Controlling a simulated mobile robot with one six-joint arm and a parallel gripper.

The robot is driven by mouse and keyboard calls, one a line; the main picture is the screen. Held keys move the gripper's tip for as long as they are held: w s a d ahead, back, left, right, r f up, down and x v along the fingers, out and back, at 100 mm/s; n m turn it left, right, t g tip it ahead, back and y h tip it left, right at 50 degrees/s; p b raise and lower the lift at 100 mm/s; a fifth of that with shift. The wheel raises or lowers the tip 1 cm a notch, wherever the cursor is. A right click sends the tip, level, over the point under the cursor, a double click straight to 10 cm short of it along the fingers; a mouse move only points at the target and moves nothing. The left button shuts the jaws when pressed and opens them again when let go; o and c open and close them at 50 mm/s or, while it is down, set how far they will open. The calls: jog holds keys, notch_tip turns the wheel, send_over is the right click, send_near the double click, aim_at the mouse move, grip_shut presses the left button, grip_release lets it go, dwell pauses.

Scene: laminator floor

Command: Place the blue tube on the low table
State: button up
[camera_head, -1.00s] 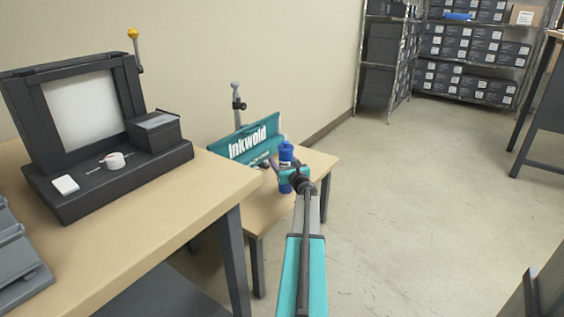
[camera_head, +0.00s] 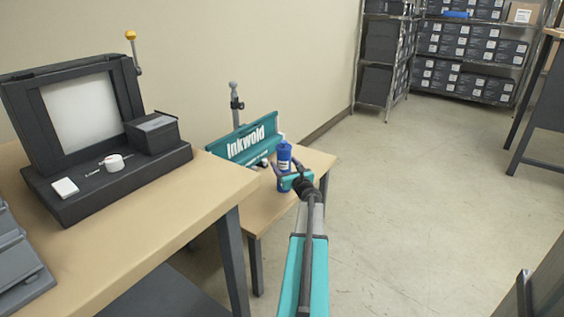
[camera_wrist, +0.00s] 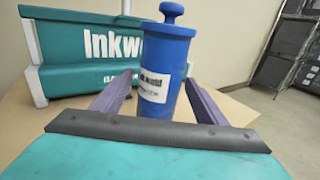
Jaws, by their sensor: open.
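The blue tube (camera_head: 284,156) stands upright on the low table (camera_head: 254,215), near its right part. In the wrist view the blue tube (camera_wrist: 165,62) has a round knob on top and a white label. My gripper (camera_head: 286,167) is open around it at low height. The wrist view shows one finger of my gripper (camera_wrist: 158,82) on each side of the tube, with a gap at the right finger; contact at the left is unclear. The tube's foot is hidden behind the gripper body in the wrist view.
A teal Inkwoid box (camera_head: 246,143) is just left of and behind the tube on the low table. A clamp post (camera_head: 236,105) rises behind it. A higher table (camera_head: 150,215) with a dark machine (camera_head: 110,180) is at left. Open floor (camera_head: 400,220) is at right.

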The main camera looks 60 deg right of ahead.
jog(key=shift+p+v, duration=0.5)
jog(key=shift+v, duration=3.15)
